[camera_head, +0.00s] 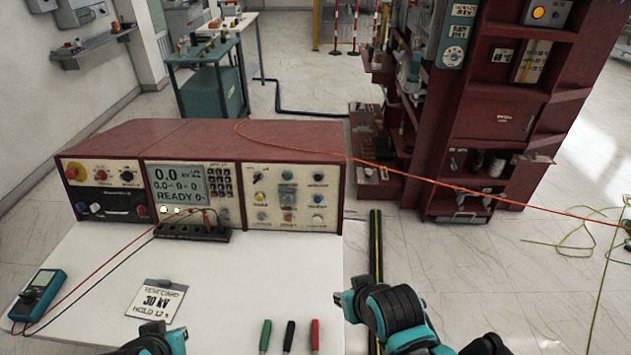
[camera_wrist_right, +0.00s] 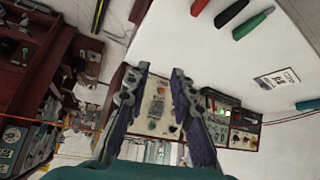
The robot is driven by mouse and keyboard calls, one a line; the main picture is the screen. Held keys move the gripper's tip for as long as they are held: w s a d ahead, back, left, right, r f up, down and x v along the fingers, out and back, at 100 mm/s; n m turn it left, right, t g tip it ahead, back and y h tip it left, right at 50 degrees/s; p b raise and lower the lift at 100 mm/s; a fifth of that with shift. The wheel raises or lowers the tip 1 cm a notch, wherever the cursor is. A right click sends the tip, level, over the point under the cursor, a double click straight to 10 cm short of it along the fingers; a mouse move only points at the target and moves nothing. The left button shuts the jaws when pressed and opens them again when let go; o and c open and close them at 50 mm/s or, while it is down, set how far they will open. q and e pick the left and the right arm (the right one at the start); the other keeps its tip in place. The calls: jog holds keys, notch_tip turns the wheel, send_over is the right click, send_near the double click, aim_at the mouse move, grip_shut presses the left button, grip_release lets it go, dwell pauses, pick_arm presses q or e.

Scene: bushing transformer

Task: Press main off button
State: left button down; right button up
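The red control console (camera_head: 215,140) stands on the white table. Its left panel (camera_head: 101,190) has a red mushroom button on yellow (camera_head: 73,173), a smaller red button (camera_head: 101,175) and a black knob (camera_head: 127,177). The labels are too small to tell which is the main off button. The right panel (camera_head: 288,199) has several coloured buttons and also shows in the right wrist view (camera_wrist_right: 158,105). My right gripper (camera_wrist_right: 158,75) is open and empty, apart from the console. My left gripper (camera_head: 152,338) is at the bottom edge, mostly cut off.
A tall red cabinet (camera_head: 490,130) stands behind right. An orange cable (camera_head: 440,184) crosses the console top.

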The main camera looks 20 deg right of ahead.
jog(key=shift+c, duration=0.2)
grip_shut()
